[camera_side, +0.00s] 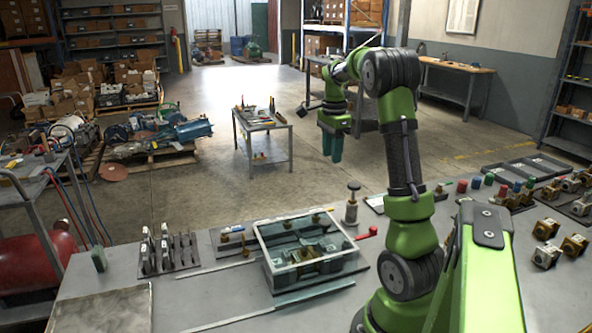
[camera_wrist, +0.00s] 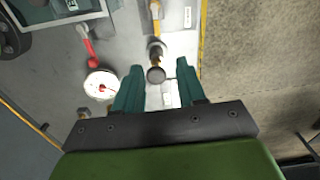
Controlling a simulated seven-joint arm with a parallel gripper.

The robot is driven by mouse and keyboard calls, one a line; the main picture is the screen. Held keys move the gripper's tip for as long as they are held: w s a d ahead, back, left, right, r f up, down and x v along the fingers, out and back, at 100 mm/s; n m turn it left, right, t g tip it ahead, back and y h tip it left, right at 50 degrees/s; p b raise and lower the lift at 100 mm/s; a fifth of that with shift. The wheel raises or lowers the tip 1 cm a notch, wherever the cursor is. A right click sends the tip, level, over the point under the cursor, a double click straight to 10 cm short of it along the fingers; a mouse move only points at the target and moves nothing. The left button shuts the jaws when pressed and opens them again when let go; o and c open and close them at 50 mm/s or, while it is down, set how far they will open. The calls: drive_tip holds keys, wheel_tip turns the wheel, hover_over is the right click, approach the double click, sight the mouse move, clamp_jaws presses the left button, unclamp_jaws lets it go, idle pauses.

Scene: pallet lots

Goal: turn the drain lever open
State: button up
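A red-handled lever (camera_side: 367,233) sticks out at the right side of a clear-lidded box (camera_side: 309,247) on the workbench. It also shows in the wrist view (camera_wrist: 89,47), at the upper left. I take it for the drain lever, but no label is readable. My gripper (camera_side: 332,158) hangs high above the far side of the bench, fingers pointing down. In the wrist view its two teal fingers (camera_wrist: 158,75) stand well apart with nothing held. A dark-topped post (camera_wrist: 155,73) appears between the fingertips, below them.
A knobbed post (camera_side: 352,203) stands behind the box. In the wrist view a white round disc (camera_wrist: 100,85) sits near the red lever. Slotted racks (camera_side: 167,252) stand left of the box, and metal fittings (camera_side: 547,255) lie at the right. The air around my gripper is clear.

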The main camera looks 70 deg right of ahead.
approach(328, 209)
drive_tip(key=shift+m, duration=0.4)
wheel_tip(328, 209, down, 8)
drive_tip(key=shift+d+r, duration=0.15)
drive_tip(key=shift+r, duration=0.05)
clamp_jaws()
